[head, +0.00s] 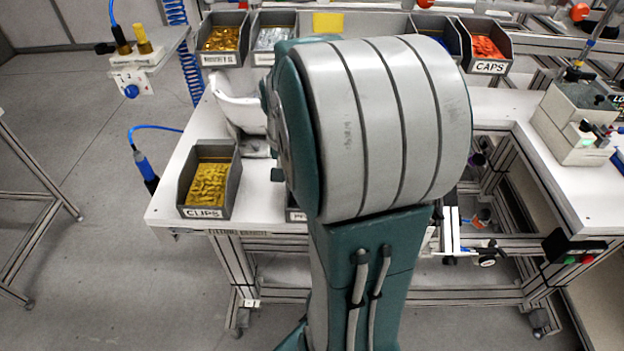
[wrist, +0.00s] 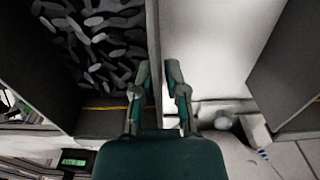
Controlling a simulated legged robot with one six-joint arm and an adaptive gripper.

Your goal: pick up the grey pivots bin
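The grey pivots bin (wrist: 152,30) is at the left of the wrist view, full of small grey parts (wrist: 98,32). In the head view only a sliver of its front (head: 296,216) with the start of a label shows; my arm hides the rest. My gripper (wrist: 159,72) is open, with one finger over the bin's side and the other over the white table. The bin's side wall runs between the two fingers. I cannot tell whether either finger touches it. My gripper is hidden in the head view.
The CLIPS bin (head: 208,212) with yellow parts stands left on the white table (head: 185,150). A strip of bare table separates the bins. A white shell (head: 240,112) lies behind. More bins, including CAPS (head: 488,66), line the back. A blue-handled tool (head: 146,170) hangs at the left edge.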

